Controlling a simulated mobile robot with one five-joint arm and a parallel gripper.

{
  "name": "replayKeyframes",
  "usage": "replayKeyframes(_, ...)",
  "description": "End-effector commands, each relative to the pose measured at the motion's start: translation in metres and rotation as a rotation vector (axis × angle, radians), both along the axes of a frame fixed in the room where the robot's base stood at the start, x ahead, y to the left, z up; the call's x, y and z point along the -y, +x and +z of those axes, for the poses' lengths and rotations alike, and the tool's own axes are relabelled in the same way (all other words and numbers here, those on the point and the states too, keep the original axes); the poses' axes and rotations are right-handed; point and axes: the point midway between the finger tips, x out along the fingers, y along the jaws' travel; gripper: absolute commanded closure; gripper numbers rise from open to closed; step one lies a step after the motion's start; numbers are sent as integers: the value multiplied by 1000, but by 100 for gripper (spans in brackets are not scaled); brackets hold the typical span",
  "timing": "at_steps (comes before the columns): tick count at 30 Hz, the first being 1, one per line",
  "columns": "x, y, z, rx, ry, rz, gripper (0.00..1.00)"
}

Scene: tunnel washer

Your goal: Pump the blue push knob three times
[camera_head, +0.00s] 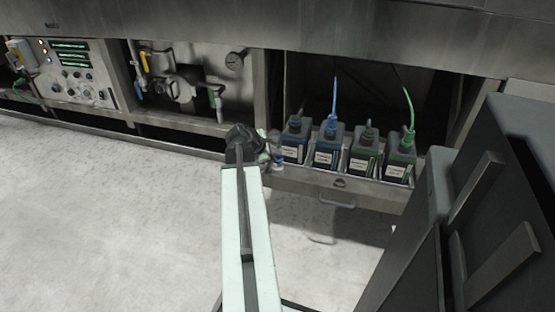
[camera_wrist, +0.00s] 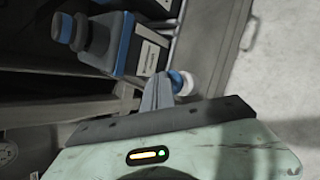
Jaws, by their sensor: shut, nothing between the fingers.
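The blue push knob (camera_wrist: 176,80) shows in the wrist view as a small blue disc with a white round part beside it. In the head view the knob (camera_head: 278,160) is a small blue and white spot at the left end of the bottle tray. My gripper (camera_wrist: 162,82) is shut and empty, its grey fingertips right beside the knob. I cannot tell whether they touch it. In the head view my gripper (camera_head: 266,150) is partly hidden behind my wrist.
Several dark bottles stand in a metal tray (camera_head: 338,183) with a front handle (camera_head: 338,201). The nearest bottle (camera_wrist: 119,45) has a blue cap. A control panel (camera_head: 72,72) and valves (camera_head: 180,88) are at the left. A dark cabinet (camera_head: 500,210) stands close at the right. The floor is clear.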

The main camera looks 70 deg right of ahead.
Motion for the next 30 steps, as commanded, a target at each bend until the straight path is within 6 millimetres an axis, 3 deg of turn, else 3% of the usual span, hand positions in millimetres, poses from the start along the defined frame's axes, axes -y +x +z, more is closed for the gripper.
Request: replayKeyframes(30,0,0,-13,1,1,-1,100)
